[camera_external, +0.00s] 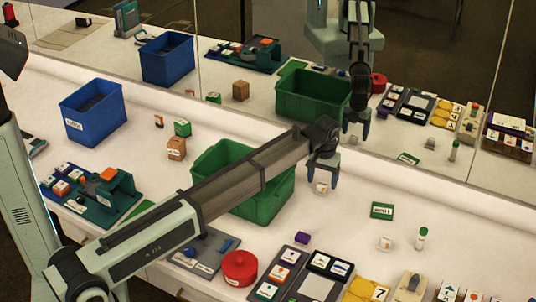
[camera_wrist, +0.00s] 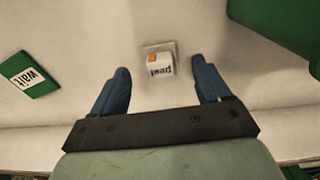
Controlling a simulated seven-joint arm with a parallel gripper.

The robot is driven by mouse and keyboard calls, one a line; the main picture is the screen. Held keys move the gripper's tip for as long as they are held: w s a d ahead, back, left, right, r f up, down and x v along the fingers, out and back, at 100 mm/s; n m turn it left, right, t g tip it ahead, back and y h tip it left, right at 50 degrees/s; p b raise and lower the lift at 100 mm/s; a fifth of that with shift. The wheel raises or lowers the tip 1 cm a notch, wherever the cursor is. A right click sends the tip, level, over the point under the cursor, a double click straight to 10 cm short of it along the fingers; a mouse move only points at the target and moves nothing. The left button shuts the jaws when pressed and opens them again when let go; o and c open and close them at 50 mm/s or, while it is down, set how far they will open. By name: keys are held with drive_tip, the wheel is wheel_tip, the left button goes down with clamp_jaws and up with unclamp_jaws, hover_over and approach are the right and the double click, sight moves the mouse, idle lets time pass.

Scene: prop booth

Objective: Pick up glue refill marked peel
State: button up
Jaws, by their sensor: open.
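The glue refill is a small white block with an orange patch and the word "peel" (camera_wrist: 160,64), upside down in the wrist view. It sits on the white counter in a small pale base. In the external view the refill (camera_external: 321,188) shows just below my gripper (camera_external: 322,172). My gripper (camera_wrist: 159,68) is open and empty, pointing down, with one blue finger to each side of the refill in the wrist view. The fingers do not appear to touch it. The exact height gap is hard to tell.
A green crate (camera_external: 201,166) stands left of my gripper, partly behind my arm. A green block marked "wait" (camera_wrist: 30,75) lies nearby. A similar white piece (camera_external: 385,243) and a green-capped tube (camera_external: 421,238) stand to the right. A mirror behind repeats the scene.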

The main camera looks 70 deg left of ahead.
sight(322, 184)
drive_tip(key=shift+f, duration=1.55)
drive_tip(key=shift+c, duration=0.3)
drive_tip(key=c, duration=1.1)
